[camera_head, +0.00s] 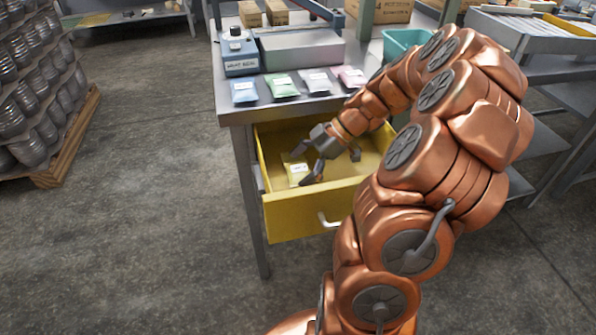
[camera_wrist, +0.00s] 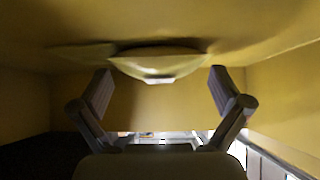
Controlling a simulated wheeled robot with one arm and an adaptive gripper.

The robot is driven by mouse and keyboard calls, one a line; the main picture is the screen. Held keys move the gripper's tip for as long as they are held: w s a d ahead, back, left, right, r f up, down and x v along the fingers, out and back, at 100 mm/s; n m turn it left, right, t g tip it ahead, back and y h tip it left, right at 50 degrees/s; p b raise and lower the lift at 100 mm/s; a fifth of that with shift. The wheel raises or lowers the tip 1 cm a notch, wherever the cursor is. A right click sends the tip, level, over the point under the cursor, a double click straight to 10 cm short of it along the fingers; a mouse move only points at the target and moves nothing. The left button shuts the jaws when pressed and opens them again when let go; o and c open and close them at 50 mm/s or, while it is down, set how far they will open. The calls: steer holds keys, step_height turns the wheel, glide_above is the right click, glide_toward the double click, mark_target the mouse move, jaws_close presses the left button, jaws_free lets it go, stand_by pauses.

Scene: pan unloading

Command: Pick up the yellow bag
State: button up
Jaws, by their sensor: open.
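The yellow bag (camera_head: 296,172) lies in the left part of an open yellow drawer (camera_head: 300,217) and carries a white label. My gripper (camera_head: 302,168) is inside the drawer, open, with its fingers close to the bag. In the wrist view the bag (camera_wrist: 158,63) lies ahead of and between the two open fingertips of my gripper (camera_wrist: 162,75). Nothing is held between the fingers. Whether a finger touches the bag I cannot tell.
On the table (camera_head: 229,110) above the drawer lie a blue bag (camera_head: 244,90), a green bag (camera_head: 281,86), a light bag (camera_head: 316,81) and a pink bag (camera_head: 350,76). The drawer walls stand close around my gripper.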

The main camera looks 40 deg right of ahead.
steer(key=shift+a+f, duration=0.1)
steer(key=shift+a, duration=0.05)
steer(key=c, duration=1.2)
steer(key=shift+w, duration=0.1)
